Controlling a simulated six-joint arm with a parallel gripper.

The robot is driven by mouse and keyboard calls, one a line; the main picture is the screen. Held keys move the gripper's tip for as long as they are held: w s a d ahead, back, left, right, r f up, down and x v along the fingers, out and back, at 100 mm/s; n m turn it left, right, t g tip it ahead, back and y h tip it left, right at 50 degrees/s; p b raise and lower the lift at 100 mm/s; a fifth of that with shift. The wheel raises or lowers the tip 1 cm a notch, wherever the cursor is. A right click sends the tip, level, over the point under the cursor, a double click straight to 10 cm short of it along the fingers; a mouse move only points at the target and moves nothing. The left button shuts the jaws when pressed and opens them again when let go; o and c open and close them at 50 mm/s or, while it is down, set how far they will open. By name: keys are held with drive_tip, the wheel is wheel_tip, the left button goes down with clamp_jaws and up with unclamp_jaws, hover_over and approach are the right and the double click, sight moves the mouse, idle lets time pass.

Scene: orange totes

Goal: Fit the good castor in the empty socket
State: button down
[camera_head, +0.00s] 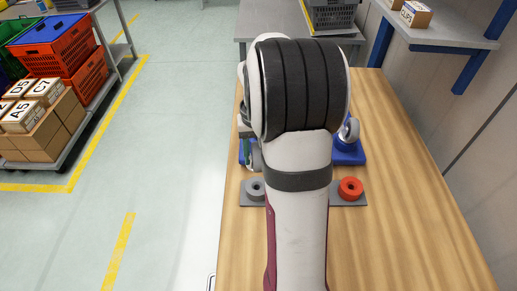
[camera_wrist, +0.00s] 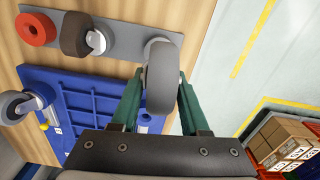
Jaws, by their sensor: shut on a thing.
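My gripper (camera_wrist: 160,108) is shut on a castor with a grey wheel (camera_wrist: 161,80), one green finger on each side of it. In the wrist view the castor covers part of the grey plate's right end. A blue base (camera_wrist: 85,98) lies on the table; in the head view my arm hides most of it, and its right part (camera_head: 348,154) shows. One castor (camera_head: 349,131) is fitted at that side; it also shows at the left in the wrist view (camera_wrist: 12,106).
The grey plate (camera_wrist: 125,39) carries a red ring (camera_wrist: 37,29) and a brown-wheeled castor (camera_wrist: 77,36). In the head view a grey ring (camera_head: 256,188) sits at the plate's left end. The wooden table (camera_head: 400,190) is clear at the right. A shelf (camera_head: 440,35) overhangs the back right.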

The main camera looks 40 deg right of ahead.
drive_tip(key=w+d+r, duration=0.2)
drive_tip(key=w+d, duration=0.9)
drive_tip(key=d, duration=0.1)
drive_tip(key=shift+a+f, duration=0.2)
drive_tip(key=shift+f, duration=1.95)
drive_tip(key=shift+f, duration=1.7)
drive_tip(key=shift+f, duration=0.25)
drive_tip(key=shift+c, duration=1.6)
unclamp_jaws()
